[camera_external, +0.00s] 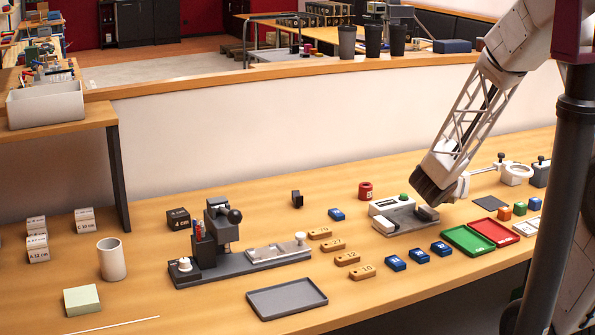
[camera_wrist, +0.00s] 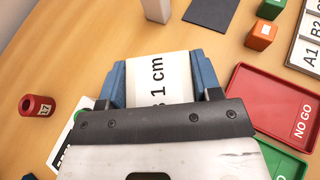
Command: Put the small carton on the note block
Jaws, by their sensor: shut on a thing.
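A small white carton (camera_wrist: 158,72) marked "1 cm" sits between the two blue fingers of my gripper (camera_wrist: 160,84) in the wrist view; the fingers are shut on it. In the external view my gripper (camera_external: 430,205) is low over the grey plate of a white device, and the pale carton (camera_external: 428,213) shows only in part below it. I cannot tell whether the carton touches the plate. The note block (camera_external: 82,301), a pale green block, lies at the table's front left, far from my gripper, with nothing on its top.
The white device (camera_external: 383,209) has a green button. A red tray (camera_wrist: 270,105) and a green tray (camera_external: 465,241) lie to its right, blue blocks (camera_external: 420,256) in front. A dark fixture (camera_external: 215,240), a grey tray (camera_external: 287,300) and a white cup (camera_external: 112,260) stand farther left.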

